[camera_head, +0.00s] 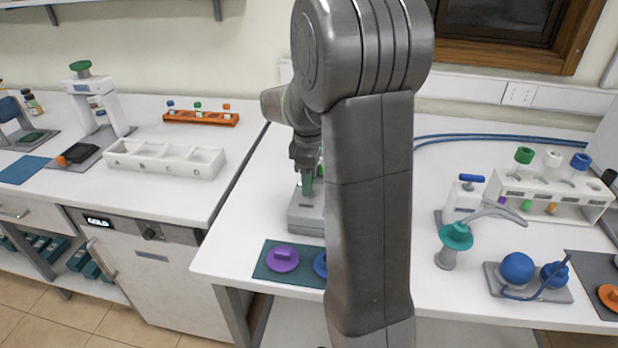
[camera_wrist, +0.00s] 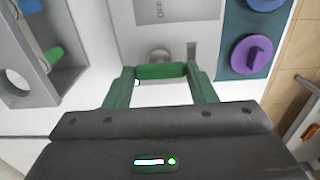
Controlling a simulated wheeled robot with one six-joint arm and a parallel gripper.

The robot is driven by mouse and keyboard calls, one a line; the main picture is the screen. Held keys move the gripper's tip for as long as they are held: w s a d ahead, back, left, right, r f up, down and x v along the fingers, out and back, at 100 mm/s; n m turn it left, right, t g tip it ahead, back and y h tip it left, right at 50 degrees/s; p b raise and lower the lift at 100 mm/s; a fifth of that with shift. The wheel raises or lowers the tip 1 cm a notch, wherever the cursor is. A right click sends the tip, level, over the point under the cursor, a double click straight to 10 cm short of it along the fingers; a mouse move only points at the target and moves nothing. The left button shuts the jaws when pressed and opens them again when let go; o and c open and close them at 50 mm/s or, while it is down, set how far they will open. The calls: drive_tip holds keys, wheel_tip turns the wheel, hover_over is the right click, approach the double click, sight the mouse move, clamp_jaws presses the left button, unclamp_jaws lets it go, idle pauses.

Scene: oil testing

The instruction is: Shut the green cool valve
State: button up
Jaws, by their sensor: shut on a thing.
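The green cool valve (camera_wrist: 160,71) shows in the wrist view as a short green bar lying across the picture. My gripper (camera_wrist: 161,76) has one green finger at each end of this bar and is shut on it. In the head view my gripper (camera_head: 307,190) points down onto the grey device (camera_head: 305,222) on the right table. My arm hides much of the device there, and the valve cannot be made out clearly in that view.
A purple knob (camera_head: 283,258) lies on a dark green mat (camera_head: 262,272) in front of the device, with a blue one partly behind my arm. A white rack (camera_head: 590,208) with coloured caps and a teal-collared spout (camera_head: 456,237) stand right. A white tray (camera_head: 150,162) is left.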

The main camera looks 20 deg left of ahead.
drive_tip(key=m+p, duration=0.1)
drive_tip(key=m, duration=0.3)
drive_tip(key=shift+m, duration=0.4)
drive_tip(key=m, duration=0.4)
drive_tip(key=shift+p, duration=0.3)
drive_tip(key=m, duration=0.5)
drive_tip(key=shift+m+p, duration=0.35)
drive_tip(key=shift+m, duration=1.55)
drive_tip(key=o, duration=1)
